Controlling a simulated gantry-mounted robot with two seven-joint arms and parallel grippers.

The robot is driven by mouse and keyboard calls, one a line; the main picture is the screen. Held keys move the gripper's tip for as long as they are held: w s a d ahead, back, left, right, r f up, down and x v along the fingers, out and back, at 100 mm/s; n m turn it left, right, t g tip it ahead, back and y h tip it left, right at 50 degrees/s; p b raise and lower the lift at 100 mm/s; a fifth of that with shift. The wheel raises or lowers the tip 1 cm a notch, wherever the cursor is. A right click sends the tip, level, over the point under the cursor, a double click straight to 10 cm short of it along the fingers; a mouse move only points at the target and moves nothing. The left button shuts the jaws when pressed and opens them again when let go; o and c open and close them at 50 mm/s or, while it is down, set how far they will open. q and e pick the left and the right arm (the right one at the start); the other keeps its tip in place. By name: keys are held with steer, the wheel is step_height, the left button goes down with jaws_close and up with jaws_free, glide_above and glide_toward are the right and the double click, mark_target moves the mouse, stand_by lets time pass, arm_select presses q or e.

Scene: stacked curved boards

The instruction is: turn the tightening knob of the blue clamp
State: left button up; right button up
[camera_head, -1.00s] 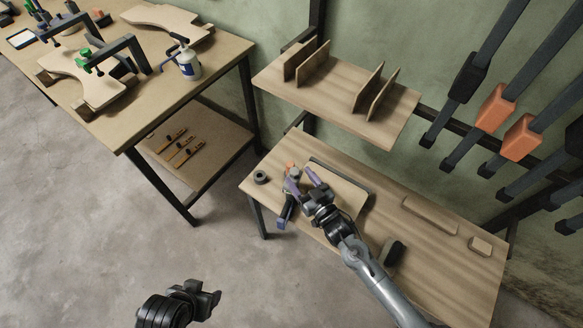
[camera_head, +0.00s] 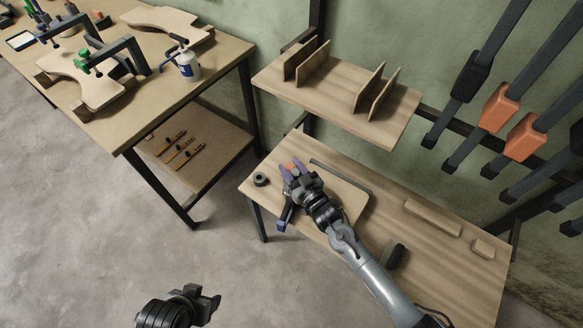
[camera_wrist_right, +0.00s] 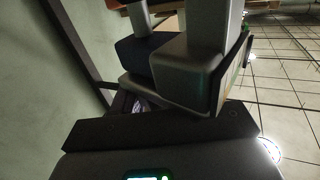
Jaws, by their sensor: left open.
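The blue clamp (camera_head: 281,226) lies on the lower wooden bench. Its blue end overhangs the bench's front-left edge, and much of it is hidden beneath my right gripper. My right gripper (camera_head: 290,168) has purple fingertips that stand a little apart at the clamp's far end, around or just over a small orange-brown part (camera_head: 287,166). I cannot tell whether they touch it, or whether it is the knob. The right wrist view is dark and shows mainly my gripper's grey parts (camera_wrist_right: 180,65). My left gripper (camera_head: 208,298) is open and empty over the floor.
A dark ring (camera_head: 260,179) sits left of the clamp. A board with a dark bar (camera_head: 342,177) lies behind my right gripper. A dark brush-like object (camera_head: 396,256) and wooden blocks (camera_head: 432,216) lie further right. A wooden shelf (camera_head: 335,108) overhangs behind.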

steer(key=c, duration=0.4)
steer(key=shift+a+f+n+g+y+b, duration=0.15)
steer(key=shift+n+g+y+b, duration=0.45)
steer(key=shift+n+g+y, duration=0.4)
steer(key=shift+y, duration=0.5)
steer(key=shift+s, duration=0.1)
steer(key=o, duration=1)
steer(key=shift+s, duration=0.1)
steer(key=shift+s+d, duration=0.25)
steer(key=shift+d, duration=0.1)
steer(key=p+v, duration=0.2)
steer(key=v, duration=0.7)
steer(key=shift+s+d, duration=0.3)
